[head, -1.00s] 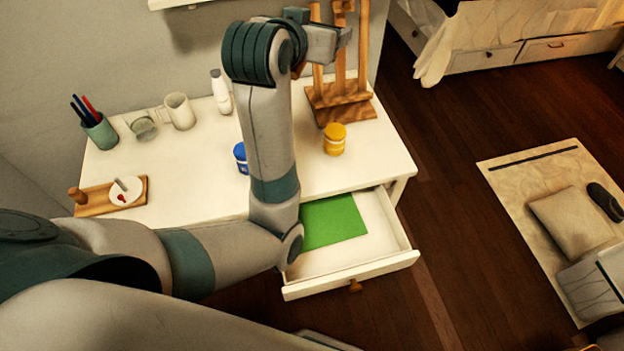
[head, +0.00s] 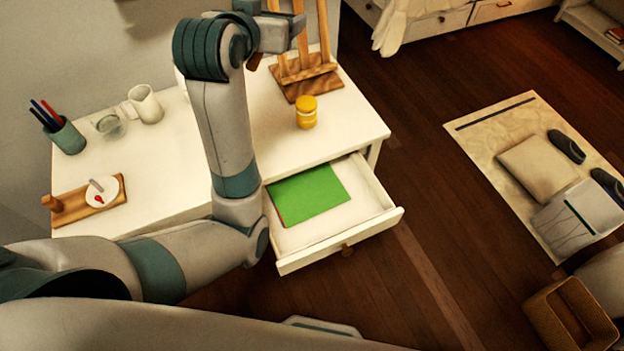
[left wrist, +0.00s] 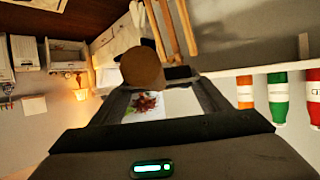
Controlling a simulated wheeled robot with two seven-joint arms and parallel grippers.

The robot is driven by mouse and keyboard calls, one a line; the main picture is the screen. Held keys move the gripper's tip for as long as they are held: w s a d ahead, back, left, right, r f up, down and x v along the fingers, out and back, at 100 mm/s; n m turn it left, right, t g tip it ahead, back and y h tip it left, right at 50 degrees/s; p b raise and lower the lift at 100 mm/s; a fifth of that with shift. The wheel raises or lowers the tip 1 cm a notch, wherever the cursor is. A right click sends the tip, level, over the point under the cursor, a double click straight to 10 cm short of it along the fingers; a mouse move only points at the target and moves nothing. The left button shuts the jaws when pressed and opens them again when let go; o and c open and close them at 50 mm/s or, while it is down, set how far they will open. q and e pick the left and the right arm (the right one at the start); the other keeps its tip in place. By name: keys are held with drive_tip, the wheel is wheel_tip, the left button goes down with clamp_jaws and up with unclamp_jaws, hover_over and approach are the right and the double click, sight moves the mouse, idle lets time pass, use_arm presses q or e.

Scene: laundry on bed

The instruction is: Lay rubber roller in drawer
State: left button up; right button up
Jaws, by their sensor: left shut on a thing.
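The open drawer (head: 382,219) of the white desk holds a flat green book or folder (head: 308,194), with bare floor of the drawer beside it. My left arm reaches over the desk, and its gripper (head: 283,30) is raised near the easel, high above the drawer. The gripper is shut on a brown, round-ended thing (left wrist: 142,67), seen between the fingers in the left wrist view (left wrist: 155,92). This looks like the wooden handle of the rubber roller; the roller's other end is hidden. My right gripper is out of view.
On the desk (head: 165,165) are a yellow jar (head: 306,113), a wooden easel (head: 312,80), a white mug (head: 146,103), a glass (head: 108,125), a pen cup (head: 66,136) and a wooden board with a dish (head: 75,205). Open floor lies right of the drawer.

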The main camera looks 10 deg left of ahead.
use_arm(q)
drive_tip(key=s+d+f+m+h+b, duration=0.1)
drive_tip(key=d+f, duration=0.4)
drive_tip(key=f, duration=0.5)
drive_tip(key=s+d+f+m+g+h+b, duration=0.1)
drive_tip(key=d+f+b, duration=0.4)
drive_tip(key=f, duration=0.6)
drive_tip(key=s+d+f+m+g+h+b, duration=0.1)
drive_tip(key=s+d+f+m+h+b, duration=0.2)
drive_tip(key=f, duration=0.7)
drive_tip(key=shift+d+f+m+h+b, duration=0.35)
drive_tip(key=shift+d+h, duration=0.35)
drive_tip(key=shift+d, duration=0.4)
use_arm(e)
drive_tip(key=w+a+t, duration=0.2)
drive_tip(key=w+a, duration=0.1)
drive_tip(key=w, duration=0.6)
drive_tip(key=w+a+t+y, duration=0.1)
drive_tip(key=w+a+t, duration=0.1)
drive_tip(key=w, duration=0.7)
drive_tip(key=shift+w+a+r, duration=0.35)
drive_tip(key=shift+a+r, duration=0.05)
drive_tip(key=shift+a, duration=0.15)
use_arm(q)
drive_tip(key=shift+f, duration=0.15)
